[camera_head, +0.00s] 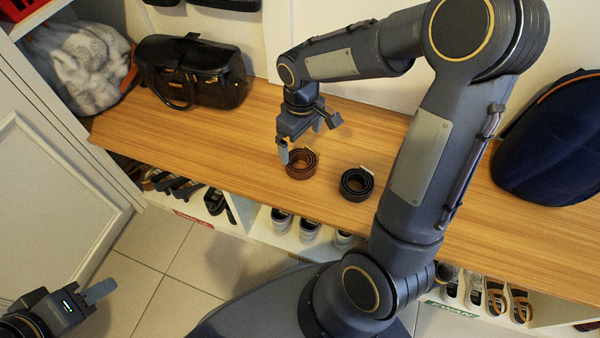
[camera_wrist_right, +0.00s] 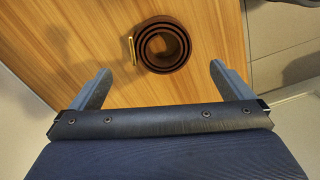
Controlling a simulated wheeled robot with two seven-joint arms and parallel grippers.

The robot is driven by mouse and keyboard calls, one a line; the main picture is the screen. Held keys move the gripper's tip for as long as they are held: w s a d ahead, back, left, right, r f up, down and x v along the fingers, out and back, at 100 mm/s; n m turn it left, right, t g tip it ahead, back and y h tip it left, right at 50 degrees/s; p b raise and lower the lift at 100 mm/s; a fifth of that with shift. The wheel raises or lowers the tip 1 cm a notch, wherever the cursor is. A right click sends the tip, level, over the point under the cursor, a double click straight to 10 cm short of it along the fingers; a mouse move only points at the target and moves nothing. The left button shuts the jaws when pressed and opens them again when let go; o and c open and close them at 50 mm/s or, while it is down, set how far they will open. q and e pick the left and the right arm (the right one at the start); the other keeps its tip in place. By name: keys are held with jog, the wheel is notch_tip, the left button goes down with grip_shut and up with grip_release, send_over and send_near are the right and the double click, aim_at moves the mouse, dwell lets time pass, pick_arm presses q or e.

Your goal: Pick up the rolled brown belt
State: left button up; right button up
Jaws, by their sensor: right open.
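The rolled brown belt (camera_head: 301,164) stands as a coil on the wooden bench top in the head view, near its front edge. It also shows in the right wrist view (camera_wrist_right: 163,47), with a gold buckle on its left side. My right gripper (camera_head: 300,146) is open just above and beside the belt; in the right wrist view its two fingers (camera_wrist_right: 160,82) stand apart, with the belt ahead of and between them, not gripped. My left gripper (camera_head: 88,296) is low at the left over the floor, away from the bench; its jaw opening is unclear.
A rolled black belt (camera_head: 356,184) sits on the bench right of the brown one. A black handbag (camera_head: 196,72) and a grey-white bag (camera_head: 80,65) stand at the left, a navy bag (camera_head: 552,140) at the right. Cubbies with shoes (camera_head: 310,228) lie below the bench edge.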

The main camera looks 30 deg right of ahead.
aim_at(301, 160)
notch_tip(301, 160, down, 3)
jog(key=shift+r+b, duration=0.1)
jog(key=shift+b, duration=0.45)
jog(key=f+b, duration=0.1)
jog(key=f, duration=0.1)
jog(key=f+b, duration=0.2)
jog(key=shift+s+a+f, duration=0.15)
jog(key=shift+s+f, duration=0.05)
jog(key=shift+f, duration=0.2)
jog(key=shift+r, duration=0.1)
jog(key=c, duration=1.1)
jog(key=shift+r, duration=0.15)
